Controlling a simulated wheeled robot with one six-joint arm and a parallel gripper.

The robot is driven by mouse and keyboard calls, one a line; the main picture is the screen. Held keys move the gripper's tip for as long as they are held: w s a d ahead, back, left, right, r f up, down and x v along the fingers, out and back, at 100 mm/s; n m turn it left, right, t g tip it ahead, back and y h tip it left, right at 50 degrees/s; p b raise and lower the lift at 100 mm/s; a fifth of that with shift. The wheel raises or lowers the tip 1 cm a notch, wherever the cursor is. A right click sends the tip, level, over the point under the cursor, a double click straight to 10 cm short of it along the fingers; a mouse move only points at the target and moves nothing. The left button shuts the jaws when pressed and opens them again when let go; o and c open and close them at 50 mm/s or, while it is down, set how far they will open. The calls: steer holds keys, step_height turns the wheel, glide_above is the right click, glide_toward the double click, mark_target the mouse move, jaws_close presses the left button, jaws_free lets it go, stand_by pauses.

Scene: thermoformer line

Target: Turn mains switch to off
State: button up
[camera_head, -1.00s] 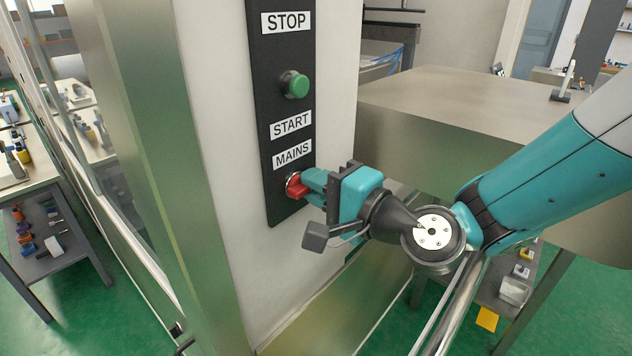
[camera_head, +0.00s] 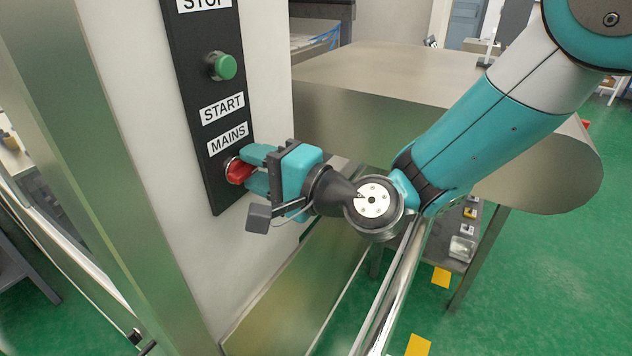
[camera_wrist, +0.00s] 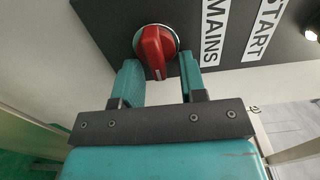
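The red mains switch (camera_head: 238,171) sits low on the black control panel (camera_head: 203,132), under the MAINS label (camera_head: 228,138). In the wrist view the red switch (camera_wrist: 156,50) is a rotary knob on a silvery ring, its handle pointing down towards my gripper. My gripper (camera_head: 255,170) is at the knob, with one teal finger on each side. In the wrist view the fingers of my gripper (camera_wrist: 160,82) are apart, with visible gaps between them and the knob's handle. The handle's tip reaches about between the fingertips.
A green start button (camera_head: 222,66) stands out from the panel above the START label (camera_head: 222,107). A shelf with small items (camera_head: 462,248) is below. Green floor is open at the right.

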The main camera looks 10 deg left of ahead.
steer(key=b+v, duration=1.3)
steer(key=v, duration=0.4)
steer(key=shift+d, duration=0.25)
steer(key=shift+s, duration=0.15)
steer(key=shift+a+f, duration=0.1)
